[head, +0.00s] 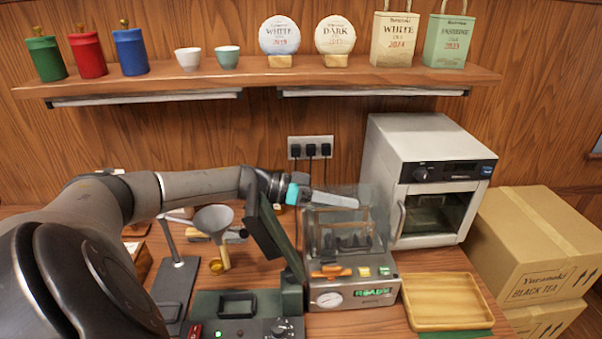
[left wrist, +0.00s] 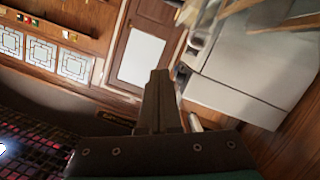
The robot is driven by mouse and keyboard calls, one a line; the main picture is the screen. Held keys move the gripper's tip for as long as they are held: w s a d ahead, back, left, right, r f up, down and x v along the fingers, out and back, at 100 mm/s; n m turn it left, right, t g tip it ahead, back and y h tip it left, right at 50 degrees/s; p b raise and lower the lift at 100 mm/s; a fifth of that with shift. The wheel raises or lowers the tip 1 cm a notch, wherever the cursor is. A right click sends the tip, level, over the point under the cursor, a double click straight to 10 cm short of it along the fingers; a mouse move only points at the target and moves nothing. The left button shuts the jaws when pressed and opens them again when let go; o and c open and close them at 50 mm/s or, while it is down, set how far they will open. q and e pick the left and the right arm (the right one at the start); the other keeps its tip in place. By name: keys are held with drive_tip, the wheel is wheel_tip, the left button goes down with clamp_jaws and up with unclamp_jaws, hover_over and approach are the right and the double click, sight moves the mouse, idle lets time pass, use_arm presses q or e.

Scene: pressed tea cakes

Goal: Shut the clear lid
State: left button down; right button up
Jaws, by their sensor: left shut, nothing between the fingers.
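The clear lid (head: 372,208) belongs to the small grey press machine (head: 388,288), whose front has a dial, an orange handle and a green lit display. The lid is see-through and faint, so its exact angle is hard to tell. My left gripper (head: 352,201) reaches in from the left at the height of the lid's upper part. Its fingers are shut and empty, and they point right. Whether they touch the lid cannot be told. The shut fingers also show in the left wrist view (left wrist: 158,88). My right gripper is in neither view.
A white oven (head: 425,140) stands right of the machine. A wooden tray (head: 445,325) lies in front of it. A dark green hinged device (head: 290,300) and a funnel stand (head: 180,275) are on the left. Cartons (head: 535,245) stand at far right; a shelf (head: 270,78) runs above.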

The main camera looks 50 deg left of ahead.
use_arm(q)
drive_tip(key=shift+w+a+r+p, duration=0.1)
drive_tip(key=shift+a+r+p, duration=0.05)
drive_tip(key=shift+r+p, duration=0.75)
drive_tip(key=shift+f+b+v, duration=0.25)
drive_tip(key=shift+b+v, duration=0.15)
drive_tip(key=shift+v, duration=0.85)
drive_tip(key=p+v, duration=0.1)
drive_tip(key=v, duration=0.6)
drive_tip(key=shift+s+r, duration=0.25)
drive_tip(key=shift+s, duration=0.1)
